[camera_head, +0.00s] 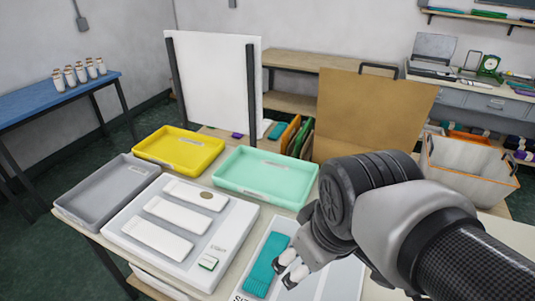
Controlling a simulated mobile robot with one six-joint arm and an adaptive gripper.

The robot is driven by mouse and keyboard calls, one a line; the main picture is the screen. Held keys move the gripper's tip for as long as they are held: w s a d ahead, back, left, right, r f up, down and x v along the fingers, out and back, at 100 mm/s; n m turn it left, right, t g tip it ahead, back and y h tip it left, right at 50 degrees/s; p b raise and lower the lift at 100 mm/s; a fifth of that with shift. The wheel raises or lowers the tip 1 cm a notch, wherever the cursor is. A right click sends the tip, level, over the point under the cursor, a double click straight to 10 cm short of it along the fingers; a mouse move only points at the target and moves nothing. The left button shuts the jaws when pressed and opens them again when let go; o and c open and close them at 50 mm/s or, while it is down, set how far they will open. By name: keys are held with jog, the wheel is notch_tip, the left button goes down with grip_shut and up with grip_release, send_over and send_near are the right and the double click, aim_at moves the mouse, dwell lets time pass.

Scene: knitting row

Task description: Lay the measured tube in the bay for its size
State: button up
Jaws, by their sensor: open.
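A flat teal knitted tube (263,266) lies on a white board (240,292) at the front centre, with part of a printed word at the board's lower edge. My gripper (286,270) is open and close to the tube's right side. Whether a fingertip touches the tube cannot be told. Three trays stand on the table: grey (82,215), yellow (180,150) and mint green (265,177). They look empty. Small labels on them are too small to read. The arm hides the board's right part.
A pale panel (132,254) with several white strips lies between the grey tray and the white board. A white upright screen (213,85) and a brown board (370,118) stand behind. A bin (465,168) is at the right.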

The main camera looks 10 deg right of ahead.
jog(key=s+m, duration=0.4)
jog(key=shift+f+m+t, duration=0.15)
jog(key=shift+m+t, duration=0.15)
dwell(1.0)
